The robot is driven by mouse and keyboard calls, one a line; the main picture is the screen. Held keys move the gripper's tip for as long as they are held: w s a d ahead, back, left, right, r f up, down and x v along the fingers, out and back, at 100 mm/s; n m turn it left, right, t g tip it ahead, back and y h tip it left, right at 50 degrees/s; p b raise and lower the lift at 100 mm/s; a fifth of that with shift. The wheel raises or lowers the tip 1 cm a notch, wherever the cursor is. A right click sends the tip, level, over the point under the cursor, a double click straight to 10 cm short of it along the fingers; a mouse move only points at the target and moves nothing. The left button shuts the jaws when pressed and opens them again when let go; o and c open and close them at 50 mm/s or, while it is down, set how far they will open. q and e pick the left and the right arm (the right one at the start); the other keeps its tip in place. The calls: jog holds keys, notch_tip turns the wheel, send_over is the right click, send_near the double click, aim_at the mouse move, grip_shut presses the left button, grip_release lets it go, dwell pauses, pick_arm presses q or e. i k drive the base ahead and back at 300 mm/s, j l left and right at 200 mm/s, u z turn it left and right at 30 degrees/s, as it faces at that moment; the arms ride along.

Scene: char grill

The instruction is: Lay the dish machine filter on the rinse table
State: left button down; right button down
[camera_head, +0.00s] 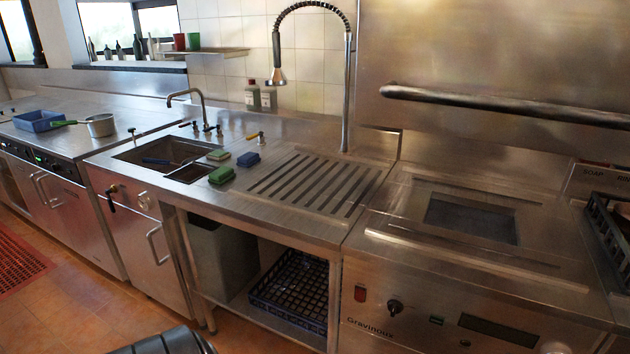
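A grey rectangular panel (471,218), which looks like the dish machine filter, lies flat in the top of the steel machine (400,262) at the right. The rinse table (285,219) is the steel counter left of that machine, with a slotted drain area (312,186) on its top. The slotted area is bare. Neither of my grippers can be made out in the head view. A dark rounded shape at the bottom edge seems to be part of my own body.
Green and blue sponges (221,174) lie beside the sink (170,152). A spring-hose tap (346,95) rises behind the slotted area. A black rack (293,288) sits on the shelf below. Another dark rack (608,232) stands at the right edge. A blue bin (38,121) is far left.

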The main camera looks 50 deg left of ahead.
aim_at(316, 180)
jog(key=k+j, duration=0.1)
jog(key=j, duration=0.25)
jog(key=k+j+z, duration=0.1)
jog(key=j, duration=0.3)
jog(key=k+j, duration=0.1)
jog(key=j, duration=0.25)
jog(key=k+j+z, duration=0.1)
jog(key=j, duration=0.3)
jog(key=k+j, duration=0.15)
jog(key=j, duration=0.2)
jog(key=k+j+z, duration=0.1)
jog(key=j, duration=0.25)
